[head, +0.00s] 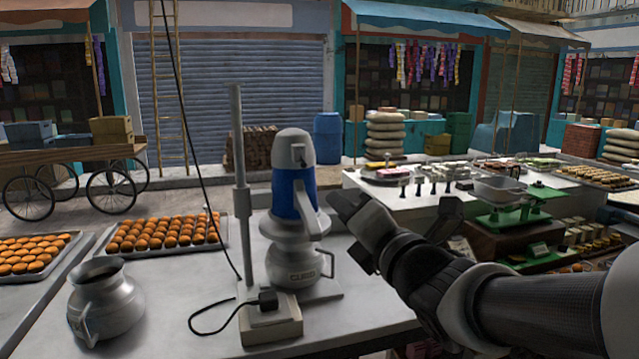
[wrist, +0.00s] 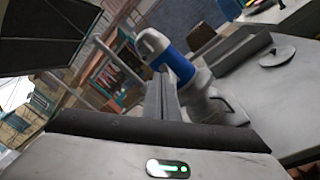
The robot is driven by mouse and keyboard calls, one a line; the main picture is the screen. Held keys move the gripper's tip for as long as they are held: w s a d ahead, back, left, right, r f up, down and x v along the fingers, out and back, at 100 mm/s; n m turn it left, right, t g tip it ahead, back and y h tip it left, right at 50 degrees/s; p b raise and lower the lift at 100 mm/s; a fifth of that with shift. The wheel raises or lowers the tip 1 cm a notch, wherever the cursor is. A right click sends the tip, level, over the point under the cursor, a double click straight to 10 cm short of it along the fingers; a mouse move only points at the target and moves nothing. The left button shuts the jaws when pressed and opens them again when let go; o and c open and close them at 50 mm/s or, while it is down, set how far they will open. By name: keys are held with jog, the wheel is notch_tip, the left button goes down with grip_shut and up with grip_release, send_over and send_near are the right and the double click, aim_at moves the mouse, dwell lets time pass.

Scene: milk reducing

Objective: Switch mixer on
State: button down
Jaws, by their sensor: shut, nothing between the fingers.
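The mixer (head: 294,190) stands upright on the table, with a silver top, a blue band and a silver lower part. A small switch box (head: 298,154) shows on the front of its top; its on or off position is too small to tell. A silver pot (head: 292,262) with a handle sits under the mixer head. The mixer also shows tilted in the wrist view (wrist: 178,62), beyond my fingers.
A metal pole (head: 241,190) stands left of the mixer. A power box (head: 271,320) with a black plug and cord lies in front. A second silver pot (head: 104,300) and trays of orange sweets (head: 165,233) are at left. A white counter (head: 400,200) with goods stands behind right.

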aim_at(302, 161)
jog(key=shift+s+a+r+n+y, duration=0.15)
jog(key=shift+a+r+n+y, duration=0.1)
jog(key=shift+a+n+y, duration=0.45)
jog(key=shift+s+a+r+n+y, duration=0.15)
jog(key=shift+a+r+n+y, duration=0.2)
jog(key=shift+n, duration=0.65)
jog(key=shift+w+f, duration=0.1)
jog(key=shift+f, duration=0.05)
jog(key=p+x, duration=0.2)
jog(key=x, duration=0.7)
jog(key=shift+w+a, duration=0.15)
jog(key=shift+w, duration=0.25)
